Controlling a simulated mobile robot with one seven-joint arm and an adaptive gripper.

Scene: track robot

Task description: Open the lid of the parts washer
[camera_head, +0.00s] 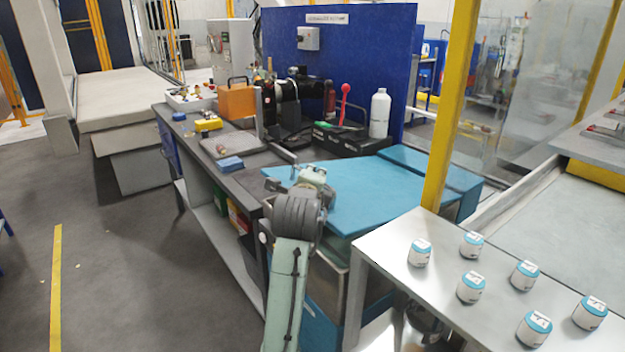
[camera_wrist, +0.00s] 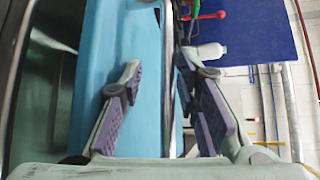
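The parts washer has a flat light-blue lid (camera_head: 375,190), which lies closed, or nearly so, over the washer's body. My gripper (camera_head: 312,172) is at the lid's left end in the head view, with my arm hiding part of the near left corner. In the wrist view my gripper (camera_wrist: 157,70) has its two fingers well apart with nothing clearly held between them. I cannot tell whether a finger touches the lid.
A grey workbench (camera_head: 265,160) adjoins the washer, with an orange box (camera_head: 237,101), a blue block (camera_head: 230,164) and a white bottle (camera_head: 380,114). A yellow post (camera_head: 447,110) stands close to the lid's right. A table (camera_head: 400,275) with several small jars is at front right. The left floor is clear.

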